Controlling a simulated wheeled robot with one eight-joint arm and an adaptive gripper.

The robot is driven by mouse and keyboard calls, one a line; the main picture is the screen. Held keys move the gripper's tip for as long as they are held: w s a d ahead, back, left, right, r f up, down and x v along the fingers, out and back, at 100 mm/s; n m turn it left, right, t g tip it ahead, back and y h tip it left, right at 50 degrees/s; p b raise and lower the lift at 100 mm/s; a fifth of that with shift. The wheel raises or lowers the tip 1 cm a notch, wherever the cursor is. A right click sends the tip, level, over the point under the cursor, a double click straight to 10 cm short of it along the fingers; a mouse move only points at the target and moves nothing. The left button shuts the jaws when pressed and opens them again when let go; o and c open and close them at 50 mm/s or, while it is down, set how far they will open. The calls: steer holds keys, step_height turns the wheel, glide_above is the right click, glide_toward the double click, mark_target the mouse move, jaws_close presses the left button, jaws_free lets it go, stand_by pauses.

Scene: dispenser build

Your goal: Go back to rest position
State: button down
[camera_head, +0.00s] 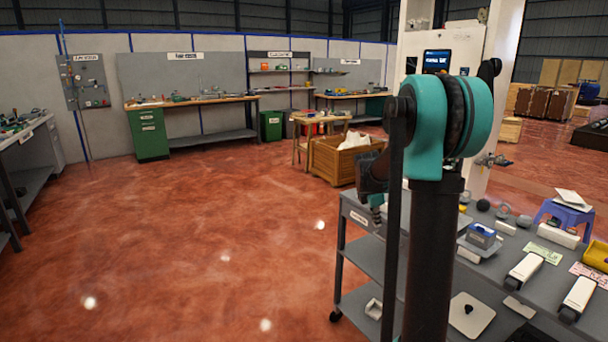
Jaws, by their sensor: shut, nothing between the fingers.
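My arm rises in the right half of the view, with a teal joint at its top and a dark link below it. My gripper (377,214) shows small and dark just left of that link, pointing down above the left end of a grey cart (357,216). The link hides part of it. It is shut and holds nothing that I can see.
The cart carries white dispensers (525,268), a blue box (481,236), a yellow bin (596,256) and a blue stool (564,216). A wooden crate (338,162) stands behind it. Workbenches (190,101) line the far wall. The red floor (190,235) at left is clear.

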steer(key=s+a+f+m+y, duration=0.1)
steer(key=s+a+f+m, duration=0.2)
steer(key=s+m, duration=0.3)
steer(key=s+a+f+m+t+y, duration=0.1)
steer(key=s+a+f+m, duration=0.2)
steer(key=s+m, duration=0.4)
steer(key=s+a+f+m+y, duration=0.1)
steer(key=s+a+f+m, duration=0.2)
steer(key=s, duration=1.6)
steer(key=a+m, duration=0.1)
steer(key=m, duration=0.3)
steer(key=shift+s+t, duration=0.25)
steer(key=shift+t, duration=0.05)
steer(key=shift+a+r, duration=0.1)
